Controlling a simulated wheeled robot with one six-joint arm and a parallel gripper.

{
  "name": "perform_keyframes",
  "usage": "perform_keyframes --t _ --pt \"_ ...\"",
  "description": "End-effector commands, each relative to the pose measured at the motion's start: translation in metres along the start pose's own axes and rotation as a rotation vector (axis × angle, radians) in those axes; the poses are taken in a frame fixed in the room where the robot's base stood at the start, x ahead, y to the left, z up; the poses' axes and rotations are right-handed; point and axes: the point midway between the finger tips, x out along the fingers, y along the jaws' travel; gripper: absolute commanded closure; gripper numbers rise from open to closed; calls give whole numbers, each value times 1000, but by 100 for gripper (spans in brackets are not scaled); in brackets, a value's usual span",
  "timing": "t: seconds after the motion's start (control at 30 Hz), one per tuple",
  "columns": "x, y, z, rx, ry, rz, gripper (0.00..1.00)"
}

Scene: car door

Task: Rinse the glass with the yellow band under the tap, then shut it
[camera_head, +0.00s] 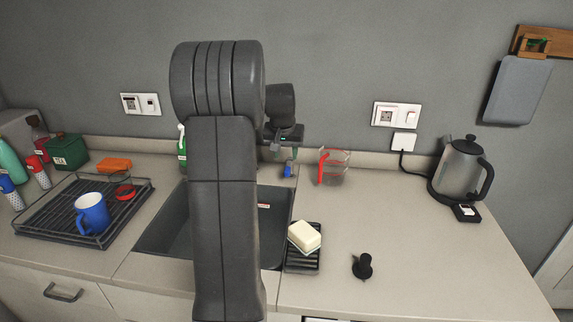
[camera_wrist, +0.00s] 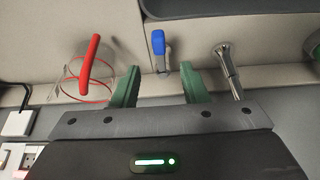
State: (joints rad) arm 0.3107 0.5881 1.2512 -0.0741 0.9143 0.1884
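My gripper (camera_wrist: 160,84) is open, with its two green fingers apart and nothing between them. In the wrist view the tap's blue lever (camera_wrist: 158,44) stands just beyond the fingertips, lined up with the gap. The tap's metal spout (camera_wrist: 229,66) is beside it on the right. In the head view my gripper is above the counter behind the sink (camera_head: 277,220), over the blue lever (camera_head: 287,171). My arm hides most of the tap and the middle of the sink. No water stream is visible. I see no glass with a yellow band in either view.
A red-banded jug (camera_head: 332,168) stands right of the lever; its red handle (camera_wrist: 89,62) is close to a finger. Soap (camera_head: 304,236), a black stopper-like item (camera_head: 362,266) and a kettle (camera_head: 460,170) are on the right. A rack (camera_head: 60,222) with a blue mug is left.

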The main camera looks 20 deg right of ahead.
Motion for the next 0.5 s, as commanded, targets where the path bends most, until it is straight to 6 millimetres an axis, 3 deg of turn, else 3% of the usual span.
perform_keyframes --t 0.2,0.5 --pt "-41 0 0 0 2 -1 60" --pt "-58 0 0 0 -1 0 60"
